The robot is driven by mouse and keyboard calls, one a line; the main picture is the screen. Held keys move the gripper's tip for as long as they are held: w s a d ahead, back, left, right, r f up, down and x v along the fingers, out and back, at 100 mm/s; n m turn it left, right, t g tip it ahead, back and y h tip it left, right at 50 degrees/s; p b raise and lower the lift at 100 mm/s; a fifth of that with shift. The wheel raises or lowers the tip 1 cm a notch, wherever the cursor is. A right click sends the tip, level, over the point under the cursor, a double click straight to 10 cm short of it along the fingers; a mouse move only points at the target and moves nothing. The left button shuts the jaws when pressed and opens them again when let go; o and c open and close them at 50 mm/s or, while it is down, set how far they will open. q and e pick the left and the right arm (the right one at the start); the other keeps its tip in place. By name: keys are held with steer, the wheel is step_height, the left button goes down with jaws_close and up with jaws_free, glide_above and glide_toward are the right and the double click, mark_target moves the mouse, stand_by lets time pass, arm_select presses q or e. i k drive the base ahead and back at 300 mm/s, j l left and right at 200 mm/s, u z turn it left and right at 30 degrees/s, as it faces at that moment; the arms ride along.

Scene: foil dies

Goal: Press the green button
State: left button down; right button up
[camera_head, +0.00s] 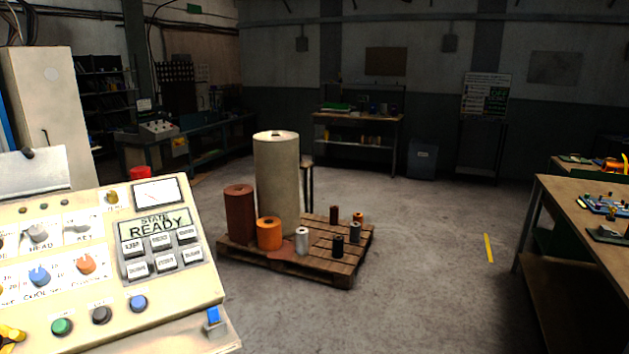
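A cream control panel (190,303) stands close at the lower left. The green button (62,326) is round and sits in its bottom row, with a black button (101,314) and a blue button (138,302) to its right. The panel's display (159,224) reads "STATE READY". A small yellow and black part (11,336) shows at the lower left corner, left of the green button; I cannot tell what it is. I cannot make out either gripper in the head view. Nothing visibly covers the green button.
A wooden pallet (318,269) with several rolls, including a tall beige one (277,180), stands on the floor beyond the panel. A workbench (580,215) is at the right. The grey floor (430,270) between them is clear.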

mark_target(60, 325)
steer(key=u, duration=1.25)
